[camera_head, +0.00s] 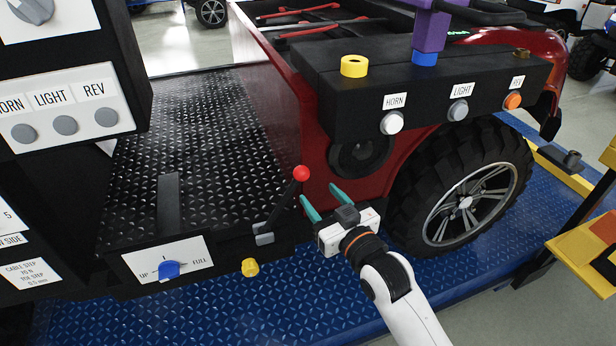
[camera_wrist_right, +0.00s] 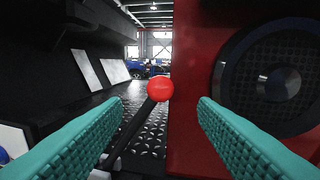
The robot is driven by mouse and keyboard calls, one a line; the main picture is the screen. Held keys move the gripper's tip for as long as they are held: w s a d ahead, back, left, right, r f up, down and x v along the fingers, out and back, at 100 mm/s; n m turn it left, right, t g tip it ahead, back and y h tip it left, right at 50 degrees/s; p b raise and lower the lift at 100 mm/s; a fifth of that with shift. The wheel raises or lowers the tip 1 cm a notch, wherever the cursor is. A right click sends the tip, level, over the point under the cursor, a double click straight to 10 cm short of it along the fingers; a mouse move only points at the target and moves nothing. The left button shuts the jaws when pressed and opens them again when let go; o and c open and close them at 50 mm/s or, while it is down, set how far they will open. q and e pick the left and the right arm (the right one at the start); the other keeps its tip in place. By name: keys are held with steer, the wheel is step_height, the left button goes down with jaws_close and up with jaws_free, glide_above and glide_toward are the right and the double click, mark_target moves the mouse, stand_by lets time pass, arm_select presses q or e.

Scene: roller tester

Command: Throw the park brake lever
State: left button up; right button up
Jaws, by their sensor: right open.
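The park brake lever is a black stick with a red ball knob (camera_head: 301,173). It rises tilted from a grey pivot at the edge of the black treadplate floor, beside the red body panel. My right gripper (camera_head: 325,199) is open just right of the lever, its teal fingers apart and pointing towards the knob side. In the right wrist view the red knob (camera_wrist_right: 160,89) shows ahead between the two teal fingers, with the black stick running down to the left. The fingers do not touch it. My left gripper is not in view.
A blue knob (camera_head: 169,270) on an UP/FULL plate and a yellow knob (camera_head: 250,267) sit left of the lever. A black box (camera_head: 345,115) with HORN and LIGHT buttons overhangs at the upper right. A round speaker grille and a tyre (camera_head: 420,215) are close on the right.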

mark_target(305, 179)
steer(key=x, duration=0.7)
steer(key=shift+w+a, duration=0.15)
steer(key=shift+w, duration=0.05)
jaws_close()
